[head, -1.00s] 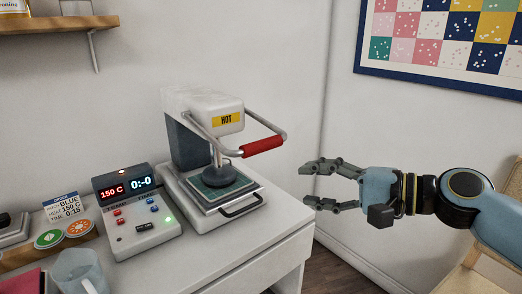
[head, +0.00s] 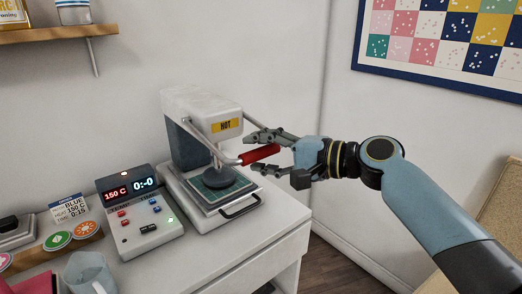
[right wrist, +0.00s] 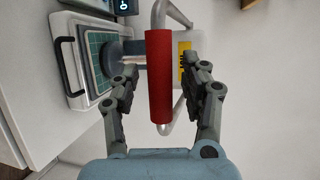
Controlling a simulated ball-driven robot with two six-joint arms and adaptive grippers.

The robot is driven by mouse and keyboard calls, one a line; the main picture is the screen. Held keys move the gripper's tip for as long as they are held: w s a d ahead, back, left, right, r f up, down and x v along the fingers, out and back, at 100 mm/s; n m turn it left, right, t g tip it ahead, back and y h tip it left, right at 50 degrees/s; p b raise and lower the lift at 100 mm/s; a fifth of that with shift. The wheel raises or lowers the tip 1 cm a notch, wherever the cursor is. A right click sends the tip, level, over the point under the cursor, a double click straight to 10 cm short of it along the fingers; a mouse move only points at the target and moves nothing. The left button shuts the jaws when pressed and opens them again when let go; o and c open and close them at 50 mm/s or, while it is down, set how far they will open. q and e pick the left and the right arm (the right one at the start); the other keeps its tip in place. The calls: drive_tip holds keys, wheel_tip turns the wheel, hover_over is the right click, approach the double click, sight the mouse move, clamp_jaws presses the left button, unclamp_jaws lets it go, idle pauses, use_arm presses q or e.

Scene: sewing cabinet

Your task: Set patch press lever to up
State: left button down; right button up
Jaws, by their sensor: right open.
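The patch press (head: 205,125) stands on the white cabinet top, with a yellow "HOT" label on its head. Its lever has a metal bar and a red grip (head: 259,154), and it reaches forward at about the height of the press head's lower part. The round platen (head: 219,180) sits low over the green gridded base plate. My right gripper (head: 262,153) is open, its fingers above and below the red grip. In the right wrist view the red grip (right wrist: 160,75) lies between the two open fingers, with gaps on both sides. My left gripper is out of view.
A control box (head: 138,212) with "150 C" and a timer display stands left of the press. A clear cup (head: 87,275), round patches (head: 58,240) and a settings card (head: 70,209) are further left. A shelf (head: 60,32) hangs above. Room to the right is free.

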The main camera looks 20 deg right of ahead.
clamp_jaws()
idle(0.3)
idle(0.3)
